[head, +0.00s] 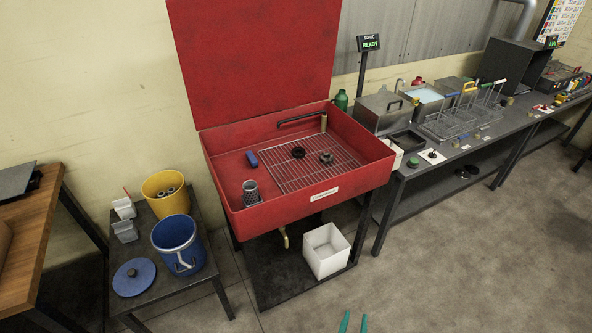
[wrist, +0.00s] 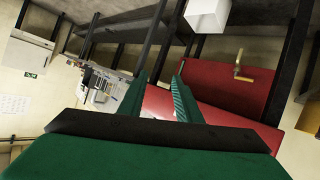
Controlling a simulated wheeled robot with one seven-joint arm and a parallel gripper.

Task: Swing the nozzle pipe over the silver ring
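The black nozzle pipe (head: 300,119) runs along the back of the red wash tank (head: 290,215), reaching left from a tan post (head: 323,122) near the back right. A grey metallic ring-like part (head: 326,157), which looks like the silver ring, lies on the wire grate right of centre. The pipe's free end is left of and behind this ring, not over it. My gripper (head: 353,323) shows its green fingertips at the bottom of the head view, well in front of the tank. In the wrist view (wrist: 160,95) the fingers are apart with nothing between them.
A dark ring (head: 298,152), a blue block (head: 252,158) and a mesh basket (head: 250,192) sit in the tank. The red lid (head: 255,60) stands open behind. A white bin (head: 326,250) and brass tap (wrist: 243,72) are below. The floor in front is clear.

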